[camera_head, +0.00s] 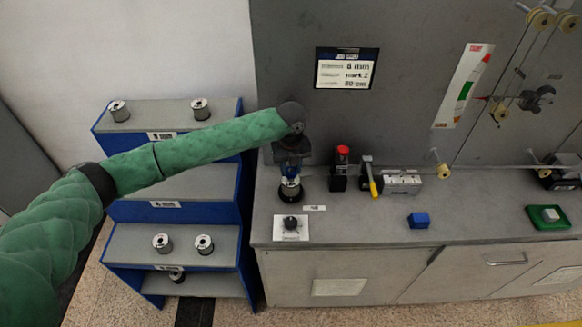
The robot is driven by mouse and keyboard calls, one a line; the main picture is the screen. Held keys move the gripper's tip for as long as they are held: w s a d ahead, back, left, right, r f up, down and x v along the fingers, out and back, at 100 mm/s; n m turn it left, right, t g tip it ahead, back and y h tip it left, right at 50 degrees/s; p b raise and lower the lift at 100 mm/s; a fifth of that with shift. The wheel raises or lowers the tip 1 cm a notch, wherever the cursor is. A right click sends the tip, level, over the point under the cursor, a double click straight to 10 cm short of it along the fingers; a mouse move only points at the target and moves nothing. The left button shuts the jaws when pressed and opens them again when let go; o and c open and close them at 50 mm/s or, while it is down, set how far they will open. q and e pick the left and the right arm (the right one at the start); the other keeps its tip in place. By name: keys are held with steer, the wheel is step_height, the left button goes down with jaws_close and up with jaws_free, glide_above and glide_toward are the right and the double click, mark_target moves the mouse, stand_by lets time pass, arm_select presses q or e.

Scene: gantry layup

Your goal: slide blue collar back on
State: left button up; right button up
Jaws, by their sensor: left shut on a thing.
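My left gripper (291,165) reaches in from the left on the green-sleeved arm and points down over the near left end of the grey bench. It is shut on a small blue piece, which looks like the blue collar (291,171); the fingers hide part of it. Directly below is a silver part on a round black base (290,194) standing on the bench. I cannot tell whether the collar is around this part or just above it. My right gripper is not in view.
A black knob on a white plate (291,228) is in front. A red-topped black device (341,168), a yellow-handled tool (371,180) and a metal box (402,182) stand right. Blue shelves (187,185) hold several spools.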

arm_select(q)
steer(key=shift+f+b, duration=0.45)
steer(key=shift+f, duration=0.85)
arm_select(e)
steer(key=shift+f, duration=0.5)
arm_select(q)
steer(key=o, duration=1.1)
steer(key=shift+o, duration=0.2)
steer(key=shift+r, duration=0.3)
step_height(320, 180, up, 6)
steer(key=b, duration=0.3)
steer(key=shift+f, duration=0.1)
steer(key=shift+r+b, duration=0.3)
steer(key=shift+r, duration=0.4)
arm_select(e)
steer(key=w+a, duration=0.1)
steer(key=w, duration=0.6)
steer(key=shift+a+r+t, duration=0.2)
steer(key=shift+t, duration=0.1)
